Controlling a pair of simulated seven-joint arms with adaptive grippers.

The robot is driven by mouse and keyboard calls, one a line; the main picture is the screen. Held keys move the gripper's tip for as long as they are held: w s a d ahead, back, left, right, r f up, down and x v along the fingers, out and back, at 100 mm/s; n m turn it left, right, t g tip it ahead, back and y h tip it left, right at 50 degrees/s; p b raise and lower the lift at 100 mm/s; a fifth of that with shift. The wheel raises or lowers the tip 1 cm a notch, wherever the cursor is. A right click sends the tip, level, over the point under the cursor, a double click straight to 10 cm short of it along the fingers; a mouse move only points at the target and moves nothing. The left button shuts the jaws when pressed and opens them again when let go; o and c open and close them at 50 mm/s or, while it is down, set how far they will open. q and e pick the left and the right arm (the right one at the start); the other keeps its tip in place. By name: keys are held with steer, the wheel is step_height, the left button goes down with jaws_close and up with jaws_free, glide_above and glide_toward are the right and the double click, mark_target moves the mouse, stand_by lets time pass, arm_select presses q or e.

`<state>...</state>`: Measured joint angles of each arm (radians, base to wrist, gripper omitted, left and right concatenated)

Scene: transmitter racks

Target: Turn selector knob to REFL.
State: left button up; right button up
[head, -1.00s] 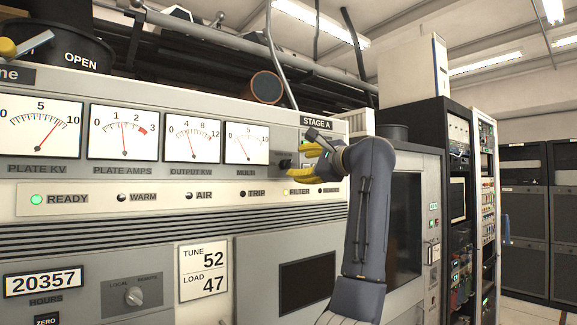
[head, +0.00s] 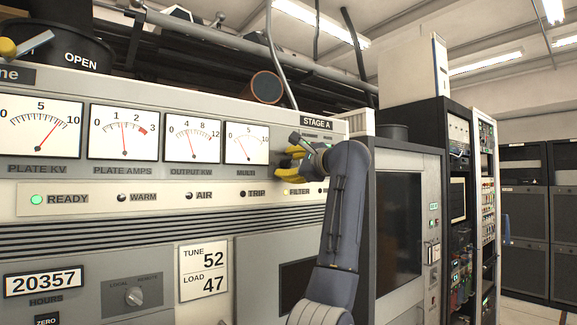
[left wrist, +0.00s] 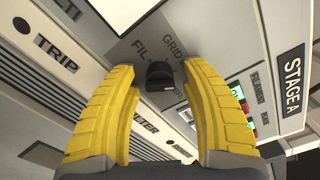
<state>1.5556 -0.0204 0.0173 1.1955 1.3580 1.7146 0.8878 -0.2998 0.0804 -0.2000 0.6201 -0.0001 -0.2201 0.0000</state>
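The black selector knob (left wrist: 160,76) stands on the grey panel in the left wrist view, near the labels GRID and FIL. My left gripper (head: 281,161) is at the panel below the STAGE A plate, right of the MULTI meter, and mostly covers the knob in the head view. Its yellow fingers (left wrist: 160,68) are open, one on each side of the knob, with small gaps visible. My right gripper is in neither view.
The MULTI meter (head: 246,144) is just left of the gripper. A row of indicator lamps, including FILTER (head: 299,192), runs below it. A LOCAL/REMOTE knob (head: 134,297) is at lower left. A dark rack cabinet (head: 398,225) stands to the right.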

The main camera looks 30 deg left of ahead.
arm_select(q)
jaws_close()
steer(key=shift+m, duration=0.4)
stand_by(0.6)
steer(key=m, duration=0.5)
steer(key=shift+f+m, duration=0.1)
steer(key=shift+m, duration=0.2)
steer(key=m, duration=0.5)
steer(key=shift+f+m, duration=0.1)
steer(key=shift+m, duration=0.3)
steer(key=shift+o, duration=0.8)
jaws_free()
steer(key=v, duration=1.2)
